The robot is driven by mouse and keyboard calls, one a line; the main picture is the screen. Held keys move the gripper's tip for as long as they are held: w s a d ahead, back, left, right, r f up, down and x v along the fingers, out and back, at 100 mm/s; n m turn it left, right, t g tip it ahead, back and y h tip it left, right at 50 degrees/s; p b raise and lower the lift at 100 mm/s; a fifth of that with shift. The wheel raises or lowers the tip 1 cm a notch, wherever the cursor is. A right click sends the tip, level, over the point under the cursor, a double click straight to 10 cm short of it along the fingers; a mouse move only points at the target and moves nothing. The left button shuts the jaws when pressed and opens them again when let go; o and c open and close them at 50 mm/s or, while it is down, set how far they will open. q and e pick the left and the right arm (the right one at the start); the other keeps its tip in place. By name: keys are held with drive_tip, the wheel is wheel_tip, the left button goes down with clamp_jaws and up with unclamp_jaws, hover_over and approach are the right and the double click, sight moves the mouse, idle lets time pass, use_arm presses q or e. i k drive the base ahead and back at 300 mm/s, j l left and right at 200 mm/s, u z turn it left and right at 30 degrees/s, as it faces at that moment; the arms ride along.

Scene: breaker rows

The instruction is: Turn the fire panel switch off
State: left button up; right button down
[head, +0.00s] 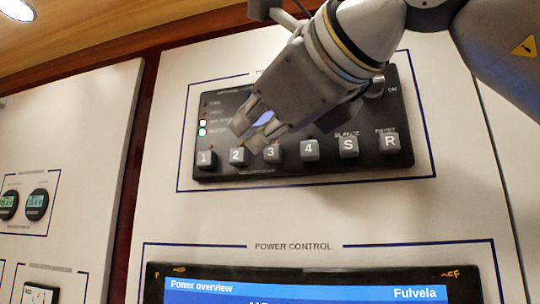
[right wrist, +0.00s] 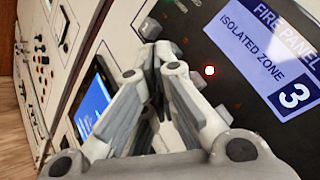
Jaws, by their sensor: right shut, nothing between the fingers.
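The black fire panel (head: 360,165) is on the white wall, with a row of grey keys marked 1, 2, 3, 4, S and R. A grey switch knob (head: 376,87) shows at its upper right beside an "ON" label, partly behind my right gripper. My right gripper (head: 250,131) is shut and empty, its fingertips over the panel just above keys 2 and 3; I cannot tell whether they touch. In the right wrist view the fingertips (right wrist: 158,58) meet near the keys. The panel's screen (right wrist: 268,50) reads "FIRE PANEL, ISOLATED ZONE 3". My left gripper is not in view.
Below is a power control screen (head: 300,292) headed "Power overview". Round gauges (head: 37,204) are on the separate panel at left. The white wall between the fire panel and the power screen is clear.

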sight(376, 93)
drive_tip(key=k, duration=1.5)
